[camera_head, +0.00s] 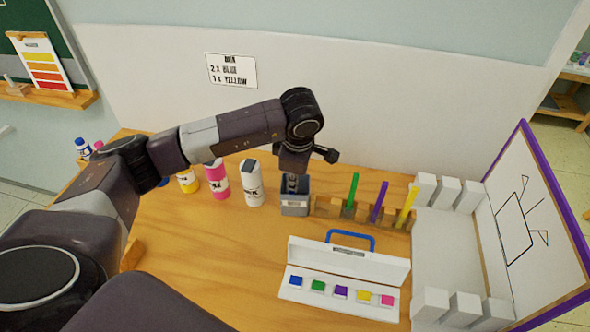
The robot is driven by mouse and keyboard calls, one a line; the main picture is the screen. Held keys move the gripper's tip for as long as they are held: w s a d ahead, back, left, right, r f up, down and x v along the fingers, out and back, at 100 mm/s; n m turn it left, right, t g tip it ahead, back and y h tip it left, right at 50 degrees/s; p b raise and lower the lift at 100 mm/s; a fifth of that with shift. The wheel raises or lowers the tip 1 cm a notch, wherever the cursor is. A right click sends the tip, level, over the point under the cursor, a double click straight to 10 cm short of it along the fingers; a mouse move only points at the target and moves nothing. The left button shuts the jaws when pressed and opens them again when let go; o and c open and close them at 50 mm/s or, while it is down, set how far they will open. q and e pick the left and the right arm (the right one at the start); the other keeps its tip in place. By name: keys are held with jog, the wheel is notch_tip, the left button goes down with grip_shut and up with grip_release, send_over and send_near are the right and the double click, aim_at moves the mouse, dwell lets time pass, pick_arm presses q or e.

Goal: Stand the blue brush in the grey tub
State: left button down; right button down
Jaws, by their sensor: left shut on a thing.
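The grey tub (295,210) stands on the wooden table, at the left end of the wooden brush rack. My left gripper (292,184) comes down from above, directly over the tub, with its fingers at or inside the tub's opening. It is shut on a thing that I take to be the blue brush. The brush itself is hidden by the gripper and the tub, and no blue brush shows anywhere else. I cannot tell whether the brush touches the tub's floor. My right gripper is not in view.
The wooden rack (328,207) holds green, purple and yellow brushes close to the tub's right. A white bottle (253,185), a pink one (217,180) and a yellow one (187,181) stand to its left. An open paint box (343,260) lies in front. The table's front left is clear.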

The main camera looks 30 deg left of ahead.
pick_arm(q)
jog(key=shift+w+f, duration=0.15)
jog(key=shift+r, duration=0.2)
jog(key=shift+s+r, duration=0.25)
jog(key=shift+s, duration=0.15)
jog(key=shift+s+d+r, duration=0.1)
jog(key=shift+s, duration=0.05)
jog(key=c, duration=2.3)
grip_release()
jog(key=o, duration=0.4)
jog(key=shift+w, duration=0.25)
jog(key=shift+c, duration=0.2)
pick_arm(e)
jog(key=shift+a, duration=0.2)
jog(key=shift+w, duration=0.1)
